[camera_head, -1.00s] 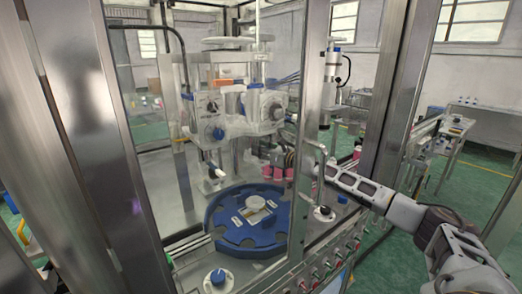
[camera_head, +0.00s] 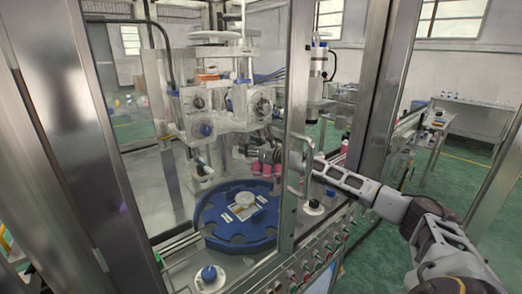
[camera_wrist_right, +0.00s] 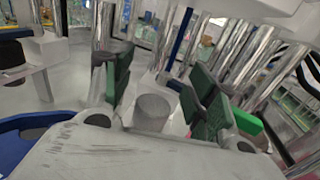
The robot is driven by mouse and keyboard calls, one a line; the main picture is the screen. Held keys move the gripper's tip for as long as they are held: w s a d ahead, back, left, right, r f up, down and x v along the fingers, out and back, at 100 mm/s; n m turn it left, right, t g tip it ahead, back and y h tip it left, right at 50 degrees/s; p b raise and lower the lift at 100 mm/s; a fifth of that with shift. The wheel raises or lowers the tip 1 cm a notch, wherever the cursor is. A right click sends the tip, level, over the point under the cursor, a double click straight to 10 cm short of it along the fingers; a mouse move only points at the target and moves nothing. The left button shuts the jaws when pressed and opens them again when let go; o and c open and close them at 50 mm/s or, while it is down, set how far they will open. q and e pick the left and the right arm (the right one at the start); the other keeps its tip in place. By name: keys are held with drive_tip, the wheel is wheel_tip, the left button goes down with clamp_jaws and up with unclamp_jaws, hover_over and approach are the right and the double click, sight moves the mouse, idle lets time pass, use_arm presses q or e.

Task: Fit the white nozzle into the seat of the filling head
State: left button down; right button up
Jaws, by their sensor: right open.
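My left gripper is out of view.
A blue rotary table (camera_head: 211,213) with notches sits below the head. Pink cans (camera_head: 266,168) stand behind it. A metal door post (camera_head: 293,110) with a handle is close to my right arm. Shiny metal rods (camera_wrist_right: 180,45) crowd the wrist view.

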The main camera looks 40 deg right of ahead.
drive_tip(key=shift+s+f, duration=0.1)
drive_tip(key=shift+f, duration=0.1)
drive_tip(key=shift+s+d, duration=0.2)
drive_tip(key=shift+d, duration=0.05)
drive_tip(key=shift+s+r, duration=0.1)
drive_tip(key=shift+s, duration=0.55)
drive_tip(key=v, duration=1)
idle(1.8)
drive_tip(key=shift+r, duration=0.15)
idle(1.0)
wheel_tip(320, 180, up, 9)
drive_tip(key=p, duration=0.9)
